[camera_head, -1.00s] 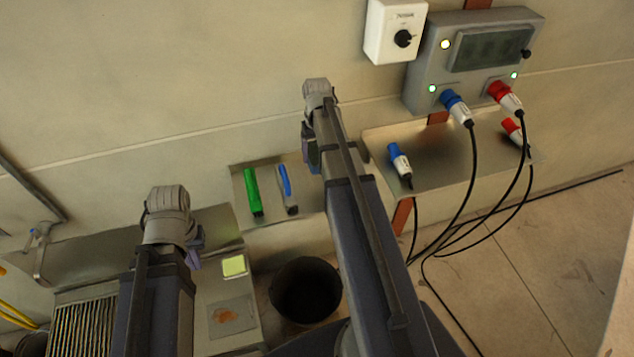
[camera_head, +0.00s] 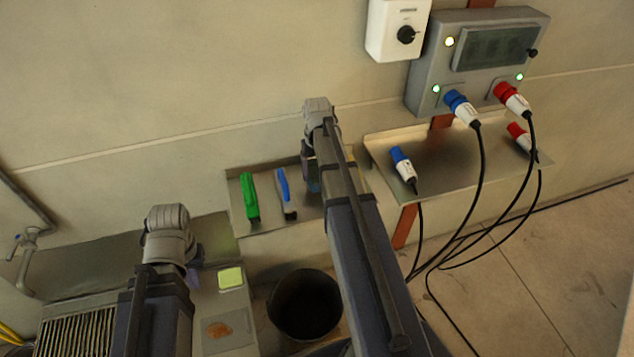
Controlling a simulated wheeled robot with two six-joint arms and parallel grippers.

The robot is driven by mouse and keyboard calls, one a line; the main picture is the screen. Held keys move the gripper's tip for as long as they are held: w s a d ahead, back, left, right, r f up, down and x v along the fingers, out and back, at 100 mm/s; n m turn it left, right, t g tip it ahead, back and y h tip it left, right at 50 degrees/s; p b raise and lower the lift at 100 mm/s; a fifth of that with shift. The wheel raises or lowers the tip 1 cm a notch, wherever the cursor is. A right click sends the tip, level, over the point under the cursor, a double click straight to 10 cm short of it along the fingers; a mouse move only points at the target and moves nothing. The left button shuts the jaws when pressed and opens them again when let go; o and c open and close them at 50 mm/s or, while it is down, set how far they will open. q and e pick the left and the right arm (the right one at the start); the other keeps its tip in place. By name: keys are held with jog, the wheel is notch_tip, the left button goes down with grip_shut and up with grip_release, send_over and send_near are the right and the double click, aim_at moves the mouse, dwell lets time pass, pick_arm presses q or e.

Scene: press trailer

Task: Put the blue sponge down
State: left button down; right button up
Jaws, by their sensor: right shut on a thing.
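My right gripper (camera_head: 310,172) is over the right part of the narrow metal shelf (camera_head: 262,224), mostly hidden behind its own wrist and arm. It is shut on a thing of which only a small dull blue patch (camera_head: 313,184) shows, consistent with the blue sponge. I cannot tell whether this touches the shelf. My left gripper (camera_head: 193,277) is over the bench at lower left, mostly hidden by its wrist. I cannot tell whether its jaws are open.
A green-handled brush (camera_head: 249,196) and a blue-handled one (camera_head: 285,190) lie on the shelf's left part. A yellow-green pad (camera_head: 231,278) lies on the bench. A black bucket (camera_head: 305,304) stands below the shelf. Blue plug (camera_head: 403,168) and red plug (camera_head: 520,138) rest on the right shelf.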

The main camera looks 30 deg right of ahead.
aim_at(316, 169)
jog(key=shift+f+b, duration=1.2)
jog(key=shift+f, duration=0.5)
jog(key=shift+f, duration=0.2)
jog(key=o, duration=1.1)
jog(key=shift+r, duration=0.1)
jog(key=r+p, duration=0.3)
jog(key=r, duration=0.1)
jog(key=r+p, duration=0.3)
jog(key=p, duration=0.1)
jog(key=shift+w+a+r, duration=0.1)
jog(key=shift+w+r, duration=0.1)
jog(key=shift+r, duration=0.2)
jog(key=shift+f, duration=0.1)
